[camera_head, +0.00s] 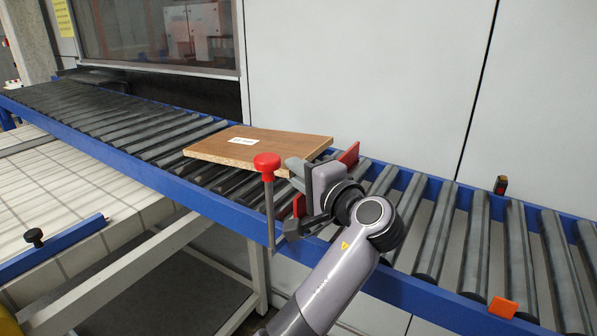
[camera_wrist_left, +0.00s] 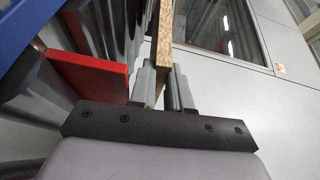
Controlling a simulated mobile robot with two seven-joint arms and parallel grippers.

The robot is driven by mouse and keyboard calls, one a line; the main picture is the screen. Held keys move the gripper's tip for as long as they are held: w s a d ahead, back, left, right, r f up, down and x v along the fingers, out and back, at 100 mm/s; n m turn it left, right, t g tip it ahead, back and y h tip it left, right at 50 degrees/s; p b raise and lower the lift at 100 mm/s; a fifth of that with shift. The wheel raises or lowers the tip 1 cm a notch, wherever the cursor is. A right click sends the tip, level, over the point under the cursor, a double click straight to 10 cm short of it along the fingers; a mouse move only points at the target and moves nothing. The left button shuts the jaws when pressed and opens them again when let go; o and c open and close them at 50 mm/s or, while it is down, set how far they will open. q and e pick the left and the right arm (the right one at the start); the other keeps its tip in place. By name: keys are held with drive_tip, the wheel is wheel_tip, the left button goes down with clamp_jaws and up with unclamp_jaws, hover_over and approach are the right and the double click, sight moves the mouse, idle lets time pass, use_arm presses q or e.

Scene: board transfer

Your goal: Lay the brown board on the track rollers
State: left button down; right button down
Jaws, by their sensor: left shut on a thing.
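The brown board (camera_head: 262,148), with a white label on top, lies roughly flat over the track rollers (camera_head: 155,136). I cannot tell whether its underside touches them. My left gripper (camera_head: 297,172) is shut on the board's near right end. In the left wrist view the board's chipboard edge (camera_wrist_left: 164,32) stands between the two grey fingers (camera_wrist_left: 163,85). The gripper hides that corner of the board. My right gripper is not in view.
A red-knobbed post (camera_head: 267,162) stands at the near blue rail, just beside the board and gripper. A red plate (camera_wrist_left: 92,72) is close to the fingers. An orange block (camera_head: 502,307) sits on the near rail at right. Bare rollers extend both ways; a wall and window (camera_head: 160,32) stand behind.

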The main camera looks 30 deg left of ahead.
use_arm(q)
drive_tip(key=shift+f, duration=0.1)
idle(0.5)
drive_tip(key=c, duration=1.1)
unclamp_jaws()
drive_tip(key=shift+o, duration=0.7)
drive_tip(key=shift+f, duration=0.2)
drive_tip(key=shift+r, duration=0.15)
